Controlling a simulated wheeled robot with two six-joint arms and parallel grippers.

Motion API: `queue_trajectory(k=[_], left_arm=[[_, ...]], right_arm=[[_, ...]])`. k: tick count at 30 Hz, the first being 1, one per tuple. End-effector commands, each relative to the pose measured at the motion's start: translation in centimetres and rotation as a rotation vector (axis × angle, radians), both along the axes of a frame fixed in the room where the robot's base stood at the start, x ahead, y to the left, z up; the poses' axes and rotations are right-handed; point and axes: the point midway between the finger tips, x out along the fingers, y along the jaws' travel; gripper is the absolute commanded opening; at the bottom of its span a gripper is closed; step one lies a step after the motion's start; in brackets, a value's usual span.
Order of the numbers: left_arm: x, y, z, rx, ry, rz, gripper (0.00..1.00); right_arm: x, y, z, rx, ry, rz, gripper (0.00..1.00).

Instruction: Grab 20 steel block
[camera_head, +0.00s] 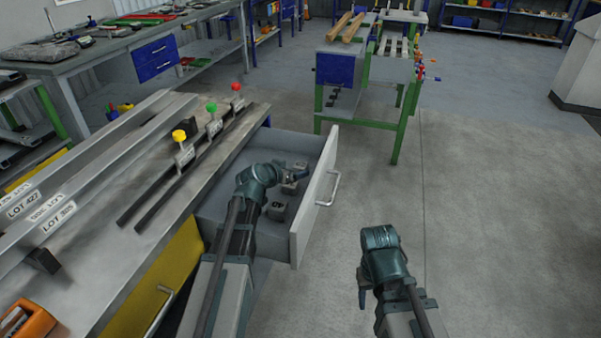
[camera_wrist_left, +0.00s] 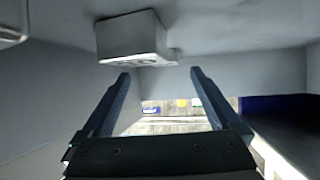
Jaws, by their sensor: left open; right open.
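Small grey steel blocks lie in the open drawer (camera_head: 238,208): a near one (camera_head: 277,210), a middle one (camera_head: 290,188) and a far one (camera_head: 300,167). Their markings are too small to read. My left gripper (camera_head: 295,175) is inside the drawer, pointing right, close to the middle and far blocks and partly covering them. In the left wrist view its two fingers (camera_wrist_left: 158,78) are apart with nothing between them. One block (camera_wrist_left: 130,37) shows just beyond the fingertips, mostly towards the left finger. My right gripper (camera_head: 362,292) is empty, outside the drawer to the right.
The drawer's front panel (camera_head: 314,198) with its handle stands right of my left gripper. The workbench (camera_head: 95,265) holds long metal bars and posts with yellow, green and red knobs. A green-legged table (camera_head: 366,122) stands beyond. The floor (camera_head: 490,230) on the right is clear.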

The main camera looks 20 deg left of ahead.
Motion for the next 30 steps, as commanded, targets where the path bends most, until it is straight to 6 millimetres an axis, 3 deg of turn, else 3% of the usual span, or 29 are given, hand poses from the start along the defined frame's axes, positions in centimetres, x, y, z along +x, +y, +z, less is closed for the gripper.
queue_trajectory(k=[8, 18, 26, 30], left_arm=[[0.8, -0.1, -0.5, 0.000, 0.000, 0.000, 0.96], [4.7, -0.4, -2.7, 0.000, 0.000, 0.000, 0.96], [4.8, -0.5, -2.6, 0.000, 0.000, 0.000, 0.96], [4.8, -0.5, -2.6, 0.000, 0.000, 0.000, 0.71]], right_arm=[[0.0, 0.0, -0.5, 0.000, 0.000, 0.000, 0.50], [0.0, 0.0, -2.7, 0.000, 0.000, 0.000, 0.50], [0.0, 0.0, -2.6, 0.000, 0.000, 0.000, 0.50], [0.0, 0.0, -2.6, 0.000, 0.000, 0.000, 0.50]])
